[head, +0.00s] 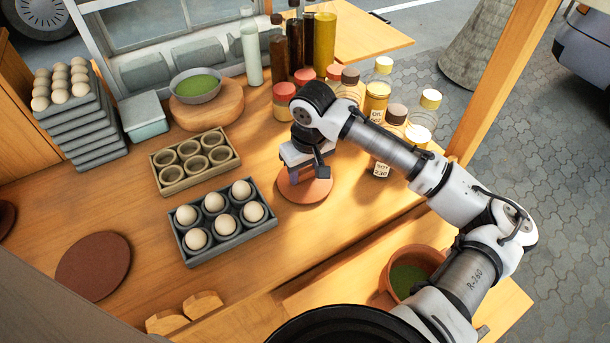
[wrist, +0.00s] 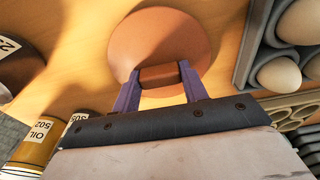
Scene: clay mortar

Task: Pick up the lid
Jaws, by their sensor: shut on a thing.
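A round terracotta lid (head: 305,190) with a bar-shaped handle is at the middle of the wooden counter, right of the grey egg tray. It also shows in the wrist view (wrist: 158,35). My gripper (head: 303,174) points down over it. In the wrist view, its two purple fingers (wrist: 160,76) are shut on the lid's handle, one on each end. The arm and gripper hide part of the lid in the head view. I cannot tell whether the lid touches the counter.
A grey egg tray (head: 230,238) and an empty tan tray (head: 171,183) are on the left. Jars (head: 376,100) and tall bottles (head: 324,42) stand behind. A clay pot (head: 387,288) with green contents sits lower at front right. A brown disc (head: 93,267) lies at left.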

